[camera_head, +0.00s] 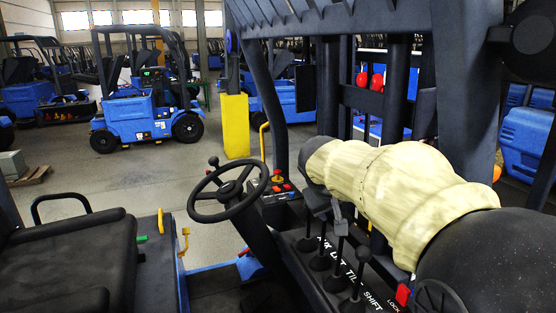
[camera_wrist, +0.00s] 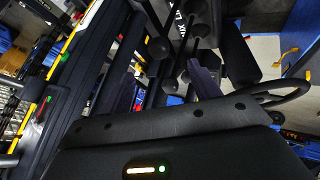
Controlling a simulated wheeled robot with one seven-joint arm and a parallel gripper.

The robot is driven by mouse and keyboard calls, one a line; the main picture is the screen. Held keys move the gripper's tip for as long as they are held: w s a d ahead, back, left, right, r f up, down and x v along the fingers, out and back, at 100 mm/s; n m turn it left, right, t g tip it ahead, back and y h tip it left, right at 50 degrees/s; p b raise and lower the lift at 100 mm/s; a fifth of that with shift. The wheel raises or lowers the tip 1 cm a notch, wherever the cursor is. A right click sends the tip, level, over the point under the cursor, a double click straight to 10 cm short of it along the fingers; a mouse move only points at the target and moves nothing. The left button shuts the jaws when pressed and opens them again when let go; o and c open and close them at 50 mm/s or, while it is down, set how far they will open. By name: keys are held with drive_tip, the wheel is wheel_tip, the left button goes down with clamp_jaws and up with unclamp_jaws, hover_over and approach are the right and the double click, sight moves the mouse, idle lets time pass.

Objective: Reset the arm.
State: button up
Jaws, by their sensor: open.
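My arm, in a cream sleeve, reaches in from the right of the head view. My gripper (camera_head: 329,207) points down over a row of black levers (camera_head: 320,262) on the console right of the steering wheel. The labels beside them read in part LIFT, TILT, SHIFT. In the wrist view my gripper (camera_wrist: 163,75) has its two dark fingers apart, with black lever knobs (camera_wrist: 160,47) showing between and beyond them. I see nothing held. I cannot tell whether a finger touches a lever.
The steering wheel (camera_head: 229,193) and black seat (camera_head: 75,255) are to the left. Dark mast posts (camera_head: 394,85) stand behind my arm. A yellow post (camera_head: 235,126) and a blue forklift (camera_head: 147,115) stand beyond. Open grey floor lies between seat and forklift.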

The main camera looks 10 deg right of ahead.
drive_tip(key=s+a+f+g+y+b, duration=0.1)
drive_tip(key=s+a+f, duration=0.1)
drive_tip(key=s+f, duration=0.3)
drive_tip(key=s+a+f+g+y+b, duration=0.1)
drive_tip(key=s+f, duration=0.4)
drive_tip(key=f, duration=0.8)
drive_tip(key=s+a+f+g+y+b, duration=0.1)
drive_tip(key=s+a+f+y+b, duration=0.1)
drive_tip(key=s+a+f, duration=0.3)
wheel_tip(320, 180, down, 4)
drive_tip(key=shift+s+a+f+m+g+y, duration=0.15)
drive_tip(key=shift+s+m+g+y, duration=0.2)
drive_tip(key=shift+s+y, duration=0.2)
